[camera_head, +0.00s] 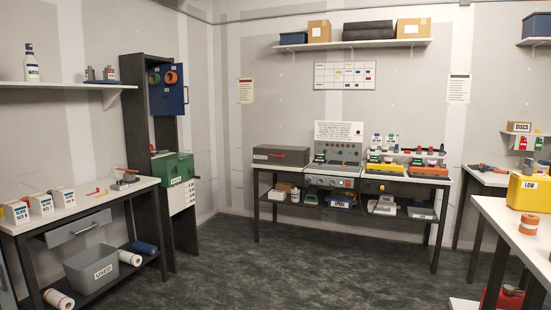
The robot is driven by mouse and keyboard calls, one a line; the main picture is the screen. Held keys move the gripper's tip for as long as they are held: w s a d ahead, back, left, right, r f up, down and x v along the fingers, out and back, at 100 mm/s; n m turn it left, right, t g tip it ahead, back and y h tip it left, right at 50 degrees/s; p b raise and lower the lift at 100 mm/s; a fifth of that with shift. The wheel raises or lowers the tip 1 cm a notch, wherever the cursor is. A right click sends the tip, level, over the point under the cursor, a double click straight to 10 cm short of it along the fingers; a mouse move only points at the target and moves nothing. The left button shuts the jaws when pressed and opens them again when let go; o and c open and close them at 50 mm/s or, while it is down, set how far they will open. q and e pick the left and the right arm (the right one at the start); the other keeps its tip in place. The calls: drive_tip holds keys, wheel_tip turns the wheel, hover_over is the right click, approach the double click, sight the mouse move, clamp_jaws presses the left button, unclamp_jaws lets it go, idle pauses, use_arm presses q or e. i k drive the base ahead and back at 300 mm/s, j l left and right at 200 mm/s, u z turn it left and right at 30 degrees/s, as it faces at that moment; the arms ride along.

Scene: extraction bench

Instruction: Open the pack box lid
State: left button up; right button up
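A long dark grey box (282,155) with a red bar on its front and a small label stands at the left end of the far bench (352,177). It looks closed. Its label is too small to read, so I cannot be sure that it is the pack box. Neither of my grippers is in view. Nothing touches the grey box from the front.
Open dark floor (240,265) lies before the far bench. A left bench (85,208) holds white boxes, with a grey bin (92,268) below. A green cabinet (174,168) stands beyond it. A white table (520,232) with a yellow box (528,194) stands at right.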

sight(263, 153)
drive_tip(key=i+z, duration=0.2)
drive_tip(key=i, duration=4.45)
